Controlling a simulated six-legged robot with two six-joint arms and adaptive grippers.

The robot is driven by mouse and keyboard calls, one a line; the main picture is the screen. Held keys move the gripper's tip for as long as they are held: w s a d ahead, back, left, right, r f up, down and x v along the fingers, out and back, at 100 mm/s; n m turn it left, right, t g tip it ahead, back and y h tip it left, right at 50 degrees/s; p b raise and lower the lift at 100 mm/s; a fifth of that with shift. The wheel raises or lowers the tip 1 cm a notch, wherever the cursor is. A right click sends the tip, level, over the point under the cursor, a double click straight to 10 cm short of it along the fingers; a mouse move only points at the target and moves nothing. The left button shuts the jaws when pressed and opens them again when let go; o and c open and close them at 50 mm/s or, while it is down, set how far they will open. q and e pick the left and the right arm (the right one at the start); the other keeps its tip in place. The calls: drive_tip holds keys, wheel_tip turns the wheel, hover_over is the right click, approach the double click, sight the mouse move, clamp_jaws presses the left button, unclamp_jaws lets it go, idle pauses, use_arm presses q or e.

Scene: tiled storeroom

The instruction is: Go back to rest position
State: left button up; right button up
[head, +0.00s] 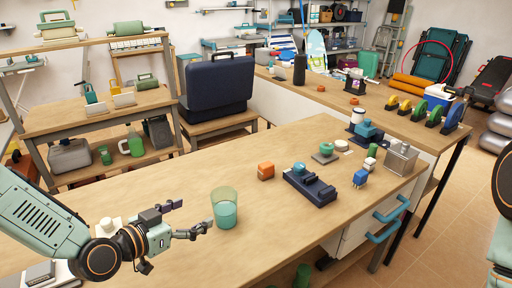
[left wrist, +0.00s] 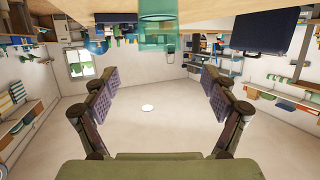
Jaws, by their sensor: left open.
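My left gripper (head: 193,215) is in the head view, low over the left part of the wooden table (head: 310,140). Its two fingers are spread apart with nothing between them. A translucent green cup (head: 224,208) stands upright on the table just to the right of the fingertips, apart from them as far as I can tell. In the left wrist view both fingers of the gripper (left wrist: 157,82) are wide open, and the green cup (left wrist: 165,28) shows at the top, beyond the fingertips. My right gripper is not in view; only part of my right arm shows at the right edge.
The tabletop in front of the cup is clear.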

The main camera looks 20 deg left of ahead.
sight(215, 202)
use_arm(q)
drive_tip(key=shift+b+x, duration=1.25)
drive_tip(key=shift+x, duration=0.25)
drive_tip(key=shift+b+x, duration=0.75)
drive_tip(key=shift+x, duration=0.6)
drive_tip(key=shift+b+x, duration=0.9)
drive_tip(key=shift+x, duration=1.95)
drive_tip(key=shift+s, duration=0.1)
